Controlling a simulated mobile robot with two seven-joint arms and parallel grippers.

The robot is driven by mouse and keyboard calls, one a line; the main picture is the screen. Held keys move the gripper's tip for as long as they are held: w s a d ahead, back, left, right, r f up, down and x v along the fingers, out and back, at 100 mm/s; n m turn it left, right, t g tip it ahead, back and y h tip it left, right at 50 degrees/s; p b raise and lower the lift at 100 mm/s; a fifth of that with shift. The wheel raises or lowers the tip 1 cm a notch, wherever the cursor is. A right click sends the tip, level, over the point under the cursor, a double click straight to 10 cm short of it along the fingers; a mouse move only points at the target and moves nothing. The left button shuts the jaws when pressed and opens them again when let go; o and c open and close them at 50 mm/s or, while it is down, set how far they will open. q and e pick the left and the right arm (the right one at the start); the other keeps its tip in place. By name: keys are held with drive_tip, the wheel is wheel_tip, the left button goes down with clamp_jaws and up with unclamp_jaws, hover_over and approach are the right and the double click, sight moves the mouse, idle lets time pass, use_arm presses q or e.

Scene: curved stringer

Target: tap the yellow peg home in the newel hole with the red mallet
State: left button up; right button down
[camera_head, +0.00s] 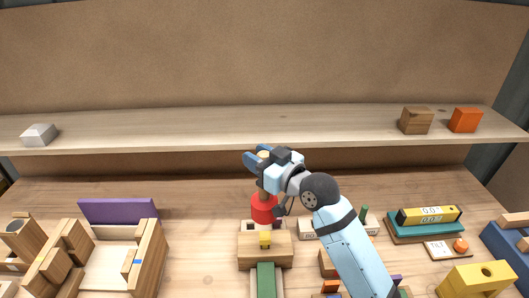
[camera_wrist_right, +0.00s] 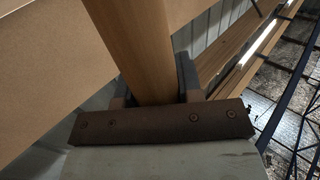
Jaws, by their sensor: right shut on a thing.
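My right gripper (camera_head: 262,160) is shut on the wooden handle of the red mallet. In the right wrist view the handle (camera_wrist_right: 138,50) runs between the two fingers. The mallet's red head (camera_head: 263,210) hangs below the gripper. The yellow peg (camera_head: 265,239) shows at the wooden newel block (camera_head: 278,250), just below the red head in the picture. I cannot tell whether head and peg touch, or how deep the peg sits. The hole itself is hidden. My left gripper is not in view.
A green strip (camera_head: 265,280) runs forward from the newel block. A shelf (camera_head: 200,127) crosses behind, with a grey block (camera_head: 39,134), a brown block (camera_head: 416,120) and an orange block (camera_head: 465,120). Wooden fixtures (camera_head: 150,258) stand left; a teal-based level (camera_head: 427,226) lies right.

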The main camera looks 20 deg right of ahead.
drive_tip(key=shift+d, duration=0.1)
idle(0.4)
wheel_tip(320, 180, down, 3)
drive_tip(key=shift+r+b, duration=0.2)
drive_tip(key=shift+b, duration=0.15)
drive_tip(key=shift+f, duration=0.2)
